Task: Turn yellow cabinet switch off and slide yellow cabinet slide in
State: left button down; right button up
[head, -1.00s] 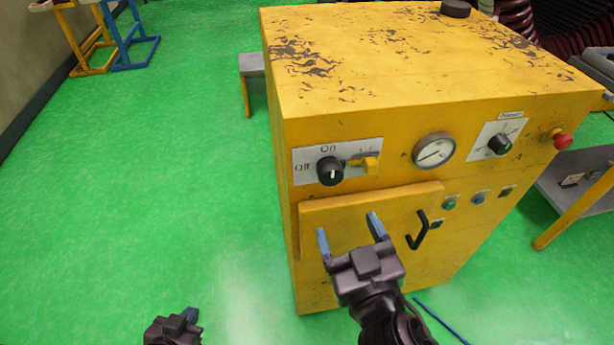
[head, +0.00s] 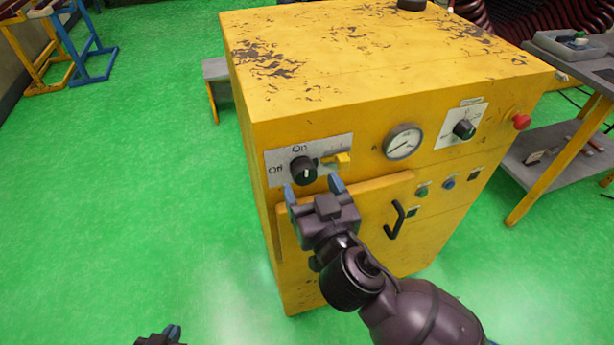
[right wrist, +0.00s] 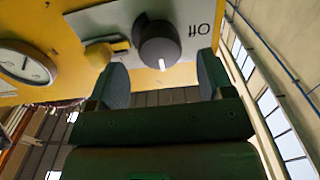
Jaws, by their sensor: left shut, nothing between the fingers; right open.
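The yellow cabinet (head: 330,120) stands ahead, with a grey switch plate on its upper front face. The black rotary switch (head: 303,170) sits on this plate between the Off and On labels; in the right wrist view the switch (right wrist: 159,45) shows its white pointer toward the On side. The yellow slide (head: 343,160) sits right of the switch in its slot. My right gripper (head: 313,188) is open and empty, just below the switch; in the right wrist view its fingers (right wrist: 161,74) lie either side of the switch, apparently short of it. My left gripper (head: 172,331) is shut, low at the bottom edge, mostly cut off.
A cabinet door with a black handle (head: 395,219) is below the plate. A gauge (head: 403,142), another dial (head: 464,129) and a red button (head: 521,121) lie to the right. A grey workbench (head: 560,160) stands right.

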aim_at(306, 172)
jog(key=shift+x, duration=1.2)
jog(key=shift+w+a, duration=0.1)
jog(key=shift+w, duration=0.15)
jog(key=c, duration=0.9)
